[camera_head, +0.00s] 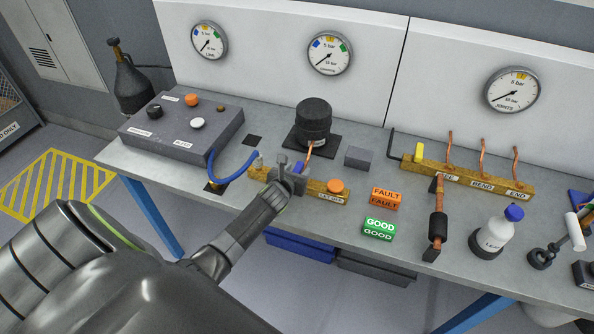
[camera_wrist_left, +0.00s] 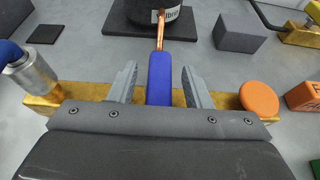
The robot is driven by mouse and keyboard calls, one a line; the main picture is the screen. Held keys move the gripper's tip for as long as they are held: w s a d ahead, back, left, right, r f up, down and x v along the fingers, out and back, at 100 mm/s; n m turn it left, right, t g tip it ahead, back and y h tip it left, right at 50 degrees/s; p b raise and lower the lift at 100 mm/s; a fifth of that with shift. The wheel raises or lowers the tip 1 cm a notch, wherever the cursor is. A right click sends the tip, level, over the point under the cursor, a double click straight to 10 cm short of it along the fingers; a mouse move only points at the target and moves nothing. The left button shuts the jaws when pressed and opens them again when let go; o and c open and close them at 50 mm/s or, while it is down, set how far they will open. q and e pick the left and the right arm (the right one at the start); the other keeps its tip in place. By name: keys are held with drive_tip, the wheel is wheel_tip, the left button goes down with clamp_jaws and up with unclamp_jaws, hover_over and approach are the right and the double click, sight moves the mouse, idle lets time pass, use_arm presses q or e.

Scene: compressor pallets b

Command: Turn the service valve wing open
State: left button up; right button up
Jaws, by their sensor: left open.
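The blue valve wing (camera_wrist_left: 159,78) stands over a brass bar (camera_wrist_left: 90,92) in the left wrist view, its length pointing away from me toward a copper tube. My left gripper (camera_head: 290,168) is open, with one finger on each side of the wing (camera_wrist_left: 160,82). A small gap shows on both sides, wider on the right. The near end of the wing is hidden by the gripper body. My right gripper is in neither view.
An orange knob (camera_head: 336,186) sits on the brass bar to the right, and a blue hose (camera_head: 232,168) joins at the left. A black compressor (camera_head: 313,122) stands behind. FAULT (camera_head: 385,198) and GOOD (camera_head: 379,229) blocks lie to the right.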

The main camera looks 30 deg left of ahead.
use_arm(q)
drive_tip(key=shift+w+a+f, duration=0.1)
drive_tip(key=shift+w+f, duration=0.05)
drive_tip(key=shift+w, duration=0.2)
clamp_jaws()
